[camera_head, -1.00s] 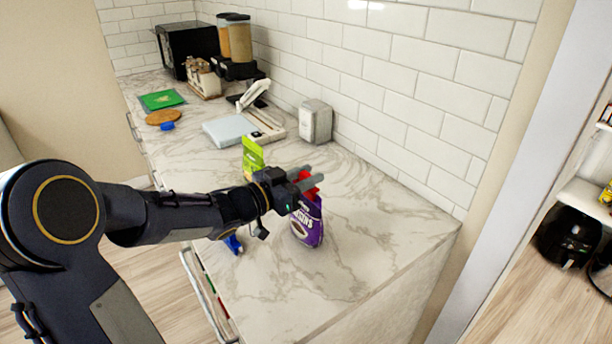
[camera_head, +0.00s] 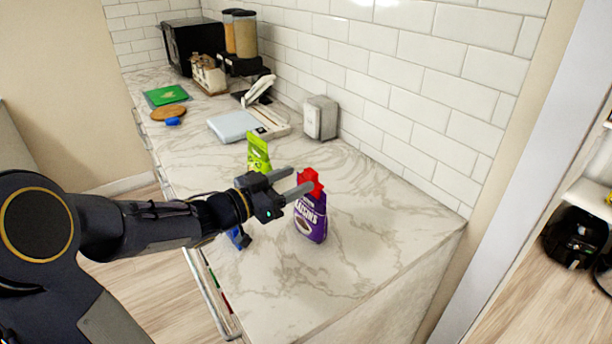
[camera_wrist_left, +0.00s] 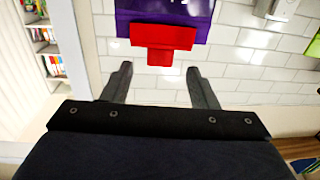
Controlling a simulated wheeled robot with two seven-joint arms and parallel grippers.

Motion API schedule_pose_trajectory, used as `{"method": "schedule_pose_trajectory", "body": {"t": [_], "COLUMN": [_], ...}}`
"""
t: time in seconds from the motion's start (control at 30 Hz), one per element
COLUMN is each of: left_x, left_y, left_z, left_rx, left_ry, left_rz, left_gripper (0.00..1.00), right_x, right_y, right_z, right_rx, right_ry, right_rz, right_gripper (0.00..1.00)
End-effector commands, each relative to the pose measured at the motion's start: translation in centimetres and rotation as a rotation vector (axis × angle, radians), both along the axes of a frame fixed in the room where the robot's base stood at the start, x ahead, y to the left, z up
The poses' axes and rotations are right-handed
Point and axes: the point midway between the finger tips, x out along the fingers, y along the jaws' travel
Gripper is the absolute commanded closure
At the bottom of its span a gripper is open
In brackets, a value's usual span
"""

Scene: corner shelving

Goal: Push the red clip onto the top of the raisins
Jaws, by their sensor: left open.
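The purple raisins bag (camera_head: 311,220) stands upright on the marble counter. The red clip (camera_head: 311,182) sits at the top of the bag. In the left wrist view the red clip (camera_wrist_left: 162,42) lies across the edge of the purple bag (camera_wrist_left: 165,14), just beyond my fingertips. My left gripper (camera_head: 308,178) is open, its two grey fingers pointing at the clip from the left. In the wrist view nothing is between the fingers (camera_wrist_left: 158,72). Whether a finger touches the clip, I cannot tell. My right gripper is not in view.
A green bag (camera_head: 258,152) stands behind my left gripper. A blue clip (camera_head: 240,238) lies near the counter's front edge. A napkin dispenser (camera_head: 320,118) and a white scale (camera_head: 234,126) are farther back. The counter (camera_head: 370,235) right of the raisins is clear.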

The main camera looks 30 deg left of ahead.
Motion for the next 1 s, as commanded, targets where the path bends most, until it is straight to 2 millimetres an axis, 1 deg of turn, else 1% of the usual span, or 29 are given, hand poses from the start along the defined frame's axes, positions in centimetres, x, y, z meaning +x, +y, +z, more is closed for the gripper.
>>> {"method": "schedule_pose_trajectory", "body": {"t": [0.03,0.1,0.27,0.8,0.9,1.0], "left_x": [-0.7,-1.5,-2.4,-2.4,-2.2,-2.2], "left_y": [0.4,0.8,1.2,1.2,1.7,2.9], "left_z": [0.0,0.0,0.0,0.0,0.4,1.0], "left_rx": [0.000,0.001,0.000,0.000,0.012,0.031], "left_ry": [0.001,0.000,0.001,0.001,0.006,0.031], "left_rz": [0.003,0.002,0.000,0.003,0.053,0.176], "left_gripper": [0.46,0.46,0.46,0.46,0.46,0.46], "right_x": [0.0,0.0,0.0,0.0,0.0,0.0], "right_y": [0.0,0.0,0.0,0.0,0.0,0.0], "right_z": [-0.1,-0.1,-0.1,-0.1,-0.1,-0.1], "right_rx": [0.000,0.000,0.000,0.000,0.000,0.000], "right_ry": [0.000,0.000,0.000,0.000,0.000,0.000], "right_rz": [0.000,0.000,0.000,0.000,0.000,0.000], "right_gripper": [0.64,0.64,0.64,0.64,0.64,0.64]}}
